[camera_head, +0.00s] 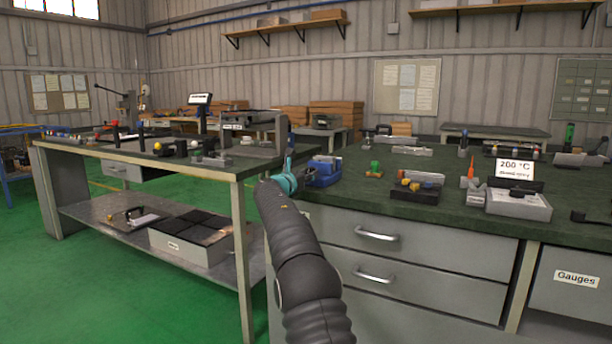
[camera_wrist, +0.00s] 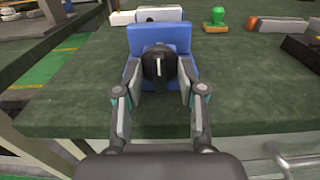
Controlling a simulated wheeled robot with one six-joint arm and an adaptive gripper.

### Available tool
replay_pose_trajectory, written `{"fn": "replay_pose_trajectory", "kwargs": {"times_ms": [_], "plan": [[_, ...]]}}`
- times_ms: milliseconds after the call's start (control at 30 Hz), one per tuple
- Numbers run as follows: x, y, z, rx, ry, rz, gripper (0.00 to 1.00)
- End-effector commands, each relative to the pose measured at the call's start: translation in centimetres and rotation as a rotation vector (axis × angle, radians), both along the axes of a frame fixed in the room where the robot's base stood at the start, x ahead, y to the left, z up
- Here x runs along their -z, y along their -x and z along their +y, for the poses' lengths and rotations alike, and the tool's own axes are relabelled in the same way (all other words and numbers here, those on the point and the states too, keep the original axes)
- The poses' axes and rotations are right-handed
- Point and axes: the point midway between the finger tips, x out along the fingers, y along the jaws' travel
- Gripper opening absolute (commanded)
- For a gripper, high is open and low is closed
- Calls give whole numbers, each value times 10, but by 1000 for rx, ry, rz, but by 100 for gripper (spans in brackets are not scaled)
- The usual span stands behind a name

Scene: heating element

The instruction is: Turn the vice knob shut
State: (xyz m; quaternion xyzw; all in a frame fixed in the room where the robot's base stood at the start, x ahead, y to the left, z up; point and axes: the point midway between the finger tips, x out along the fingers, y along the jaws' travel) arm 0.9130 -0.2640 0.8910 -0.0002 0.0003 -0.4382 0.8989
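The vice (camera_wrist: 160,40) is a blue block at the bench's near edge, with a round dark knob (camera_wrist: 158,66) facing me. In the head view the vice (camera_head: 323,171) stands at the left end of the green-topped bench, beside my gripper (camera_head: 288,180). In the wrist view my gripper (camera_wrist: 160,72) has one finger on each side of the knob, with the tips close to its left and right edges. The fingers stand well apart; firm contact with the knob cannot be made out. The fingertips are partly hidden in the head view.
A green-knobbed item (camera_head: 374,169) and a dark tray of small parts (camera_head: 416,187) stand right of the vice. Farther right is a box with a 200 °C sign (camera_head: 515,170). A metal-topped table (camera_head: 115,150) stands left. Drawers with handles (camera_head: 377,234) lie below the bench top.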

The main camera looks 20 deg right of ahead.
Motion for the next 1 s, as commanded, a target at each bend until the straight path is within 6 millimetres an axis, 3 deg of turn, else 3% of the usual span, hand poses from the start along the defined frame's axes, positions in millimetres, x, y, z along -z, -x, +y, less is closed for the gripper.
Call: {"fn": "replay_pose_trajectory", "kwargs": {"times_ms": [67, 233, 667, 1000], "plan": [[0, 0, 0, 0, 0, 0, 40], [0, 0, 0, 0, 0, 0, 0], [0, 1, 0, 1, -24, -32, 0], [1, 2, -2, 2, -160, -208, 0]]}}
